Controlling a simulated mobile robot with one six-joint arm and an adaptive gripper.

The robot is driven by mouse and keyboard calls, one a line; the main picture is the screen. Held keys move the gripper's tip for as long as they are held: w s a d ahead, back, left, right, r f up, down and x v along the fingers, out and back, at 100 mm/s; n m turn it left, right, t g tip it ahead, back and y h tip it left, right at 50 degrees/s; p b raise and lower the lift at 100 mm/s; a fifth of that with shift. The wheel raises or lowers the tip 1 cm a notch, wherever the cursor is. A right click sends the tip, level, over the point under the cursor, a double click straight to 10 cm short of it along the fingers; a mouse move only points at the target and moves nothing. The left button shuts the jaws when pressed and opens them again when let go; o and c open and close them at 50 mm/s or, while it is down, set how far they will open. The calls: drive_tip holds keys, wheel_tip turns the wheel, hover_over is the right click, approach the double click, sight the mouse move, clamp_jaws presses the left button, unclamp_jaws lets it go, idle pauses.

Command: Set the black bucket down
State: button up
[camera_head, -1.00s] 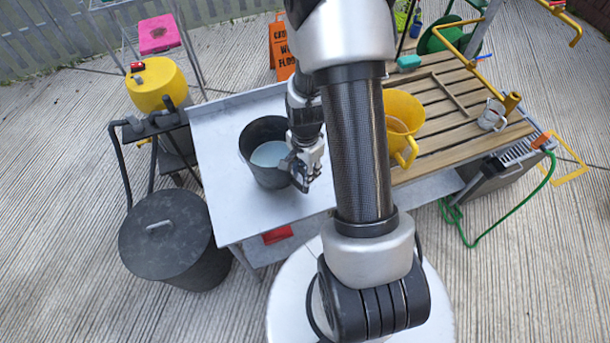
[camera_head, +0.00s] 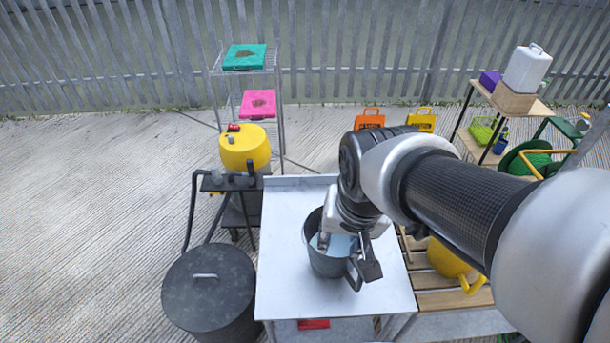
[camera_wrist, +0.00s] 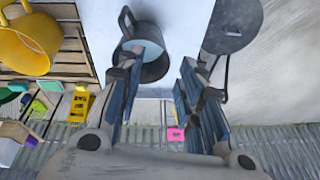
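The black bucket (camera_head: 325,262), with pale liquid inside, is upright on the grey metal table (camera_head: 285,290), near its middle. In the wrist view the bucket (camera_wrist: 155,70) lies beyond my left-hand finger, its dark loop handle at the far left side. My gripper (camera_head: 350,252) is at the bucket's right side, over its rim, in the head view. In the wrist view my gripper (camera_wrist: 165,78) has its two fingers well apart. The left finger overlaps the bucket; the right one is clear of it. My wrist hides part of the rim. Whether a finger touches the bucket is unclear.
A lidded dark bin (camera_head: 210,295) stands left of the table, with a yellow drum (camera_head: 245,148) behind it. The table's left and front parts are clear.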

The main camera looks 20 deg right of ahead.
drive_tip(key=s+a+r+n+t, duration=0.1)
drive_tip(key=s+a+r+n, duration=0.2)
drive_tip(key=s+r+n, duration=0.1)
drive_tip(key=s+n, duration=0.1)
drive_tip(key=s, duration=0.1)
drive_tip(key=shift+s+a+r, duration=0.2)
drive_tip(key=shift+s, duration=0.2)
wheel_tip(320, 180, down, 5)
drive_tip(key=b, duration=0.4)
drive_tip(key=shift+r+b, duration=0.2)
drive_tip(key=shift+b, duration=0.1)
